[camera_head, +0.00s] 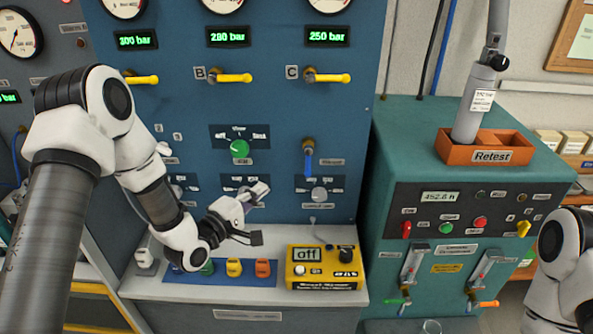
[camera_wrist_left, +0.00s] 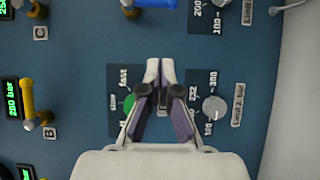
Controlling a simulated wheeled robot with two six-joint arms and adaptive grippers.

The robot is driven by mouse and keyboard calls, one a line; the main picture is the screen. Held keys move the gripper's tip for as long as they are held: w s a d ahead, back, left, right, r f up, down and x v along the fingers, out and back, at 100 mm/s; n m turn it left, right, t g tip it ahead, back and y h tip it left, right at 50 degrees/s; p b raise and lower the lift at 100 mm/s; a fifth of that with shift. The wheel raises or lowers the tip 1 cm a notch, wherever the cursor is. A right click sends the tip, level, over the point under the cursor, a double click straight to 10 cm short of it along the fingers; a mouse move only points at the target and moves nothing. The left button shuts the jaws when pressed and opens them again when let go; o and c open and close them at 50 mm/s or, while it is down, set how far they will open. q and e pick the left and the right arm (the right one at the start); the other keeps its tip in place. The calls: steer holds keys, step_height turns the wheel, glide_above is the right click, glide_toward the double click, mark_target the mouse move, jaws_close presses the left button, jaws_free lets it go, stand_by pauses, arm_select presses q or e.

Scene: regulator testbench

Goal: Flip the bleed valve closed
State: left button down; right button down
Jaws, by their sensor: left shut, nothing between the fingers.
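A valve with a blue lever (camera_head: 308,163) is on the blue panel, below the yellow valve marked C. Its label is too small to read, so I cannot confirm that it is the bleed valve. The lever hangs down from its brass body. It also shows, partly cut off, at the top of the left wrist view (camera_wrist_left: 156,3). My left gripper (camera_head: 262,190) is to the left of and below this lever, apart from it. In the left wrist view the gripper (camera_wrist_left: 160,66) is shut and empty, its fingertips facing the panel. My right gripper is out of view.
A green knob (camera_head: 239,149) and a grey limit knob (camera_head: 319,194) are near the lever. Yellow valves B (camera_head: 232,77) and C (camera_head: 327,77) are above. A yellow meter reading "off" (camera_head: 325,268) stands on the ledge. A teal bench unit (camera_head: 405,150) is to the right.

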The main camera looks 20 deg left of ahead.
mark_target(308, 163)
arm_select(q)
steer(key=w+d+p, duration=0.4)
steer(key=w+d, duration=0.2)
steer(key=w, duration=0.3)
steer(key=shift+w, duration=0.35)
